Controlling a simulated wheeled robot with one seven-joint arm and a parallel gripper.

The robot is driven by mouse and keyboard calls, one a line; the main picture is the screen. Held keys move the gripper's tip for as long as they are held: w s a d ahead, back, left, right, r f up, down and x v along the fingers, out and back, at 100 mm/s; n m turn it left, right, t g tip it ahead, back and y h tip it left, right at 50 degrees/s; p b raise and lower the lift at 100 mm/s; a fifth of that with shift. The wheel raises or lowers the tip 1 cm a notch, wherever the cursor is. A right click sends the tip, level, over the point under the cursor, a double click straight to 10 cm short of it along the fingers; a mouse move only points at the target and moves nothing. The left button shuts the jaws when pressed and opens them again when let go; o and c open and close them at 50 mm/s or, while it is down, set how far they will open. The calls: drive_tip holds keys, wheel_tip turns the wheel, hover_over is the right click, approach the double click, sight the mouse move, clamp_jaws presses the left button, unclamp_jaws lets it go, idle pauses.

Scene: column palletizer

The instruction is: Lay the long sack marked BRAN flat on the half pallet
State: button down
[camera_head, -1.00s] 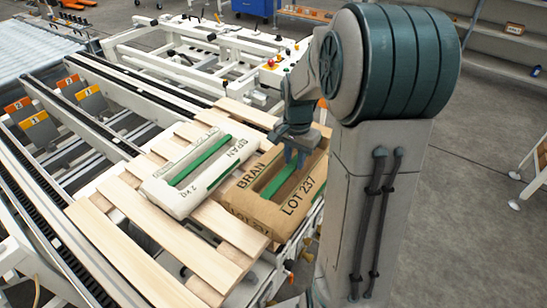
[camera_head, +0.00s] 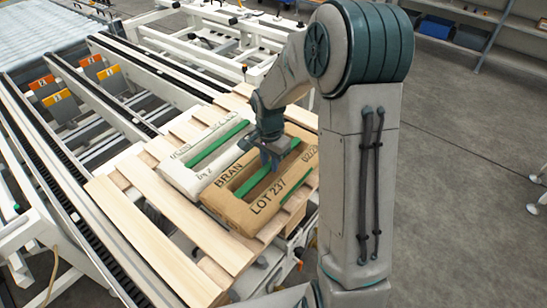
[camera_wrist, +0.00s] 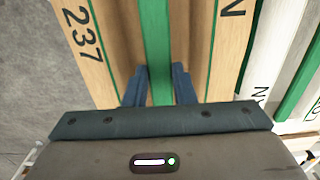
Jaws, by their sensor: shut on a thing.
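The long brown sack marked BRAN (camera_head: 262,207) lies level at the right side of the wooden half pallet (camera_head: 165,232), along the white sack (camera_head: 178,178). It hides part of the white sack. I cannot tell whether its underside touches the slats. My gripper (camera_head: 271,160) is over its middle. In the wrist view, the blue fingers of my gripper (camera_wrist: 158,88) stand on both sides of the green ridge of the brown sack (camera_wrist: 103,45), shut on it. The white sack also shows at the right there (camera_wrist: 265,50).
The left pallet slats are bare. Conveyor rails (camera_head: 110,110) with orange-tagged plates (camera_head: 58,105) run along the left and back. A white machine frame (camera_head: 215,40) stands behind. Grey floor (camera_head: 450,190) is open at the right.

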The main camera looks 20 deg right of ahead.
sight(270, 169)
drive_tip(key=shift+f, duration=1.55)
drive_tip(key=shift+w+f, duration=0.1)
drive_tip(key=shift+f, duration=0.05)
drive_tip(key=c, duration=1.2)
unclamp_jaws()
